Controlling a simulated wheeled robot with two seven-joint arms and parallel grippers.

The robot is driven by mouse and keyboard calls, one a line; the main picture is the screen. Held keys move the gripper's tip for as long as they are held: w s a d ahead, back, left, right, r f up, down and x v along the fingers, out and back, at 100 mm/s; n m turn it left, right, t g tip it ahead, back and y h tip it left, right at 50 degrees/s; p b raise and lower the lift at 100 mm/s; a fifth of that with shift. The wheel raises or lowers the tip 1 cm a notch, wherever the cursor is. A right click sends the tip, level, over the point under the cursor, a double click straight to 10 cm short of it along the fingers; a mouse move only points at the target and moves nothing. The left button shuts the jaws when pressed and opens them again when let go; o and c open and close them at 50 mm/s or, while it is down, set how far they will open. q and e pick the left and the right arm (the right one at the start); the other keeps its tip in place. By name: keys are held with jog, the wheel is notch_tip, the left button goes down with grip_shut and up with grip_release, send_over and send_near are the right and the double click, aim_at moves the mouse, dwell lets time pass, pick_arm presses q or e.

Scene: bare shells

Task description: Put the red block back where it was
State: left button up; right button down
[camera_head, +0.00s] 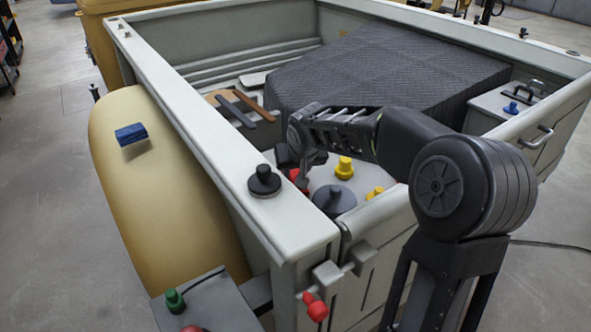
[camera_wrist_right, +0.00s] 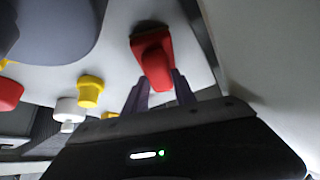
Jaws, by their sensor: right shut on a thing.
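The red block (camera_head: 297,176) is mostly hidden behind my right gripper (camera_head: 304,178) in the head view, low inside the near corner of the grey truck-bed shell. In the right wrist view the red block (camera_wrist_right: 153,55) shows large and clear, at the tips of my right gripper (camera_wrist_right: 160,84), which is shut on it. The block is over or against a pale surface; I cannot tell whether it touches. My left gripper is not in view.
A yellow knob (camera_head: 344,168) and a dark grey knob (camera_head: 334,200) stand close to the right gripper. A black knob (camera_head: 264,181) sits on the bed's rim. A blue block (camera_head: 130,134) lies on the tan fender (camera_head: 170,200). A dark ribbed cover (camera_head: 390,80) fills the bed behind.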

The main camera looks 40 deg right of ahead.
jog(key=shift+f, duration=0.2)
jog(key=c, duration=1)
grip_release()
jog(key=shift+r, duration=0.1)
jog(key=shift+r, duration=0.15)
jog(key=shift+r, duration=0.15)
jog(key=b+v, duration=0.1)
jog(key=v, duration=1)
jog(key=shift+s+a+r, duration=0.15)
jog(key=shift+s+r, duration=0.1)
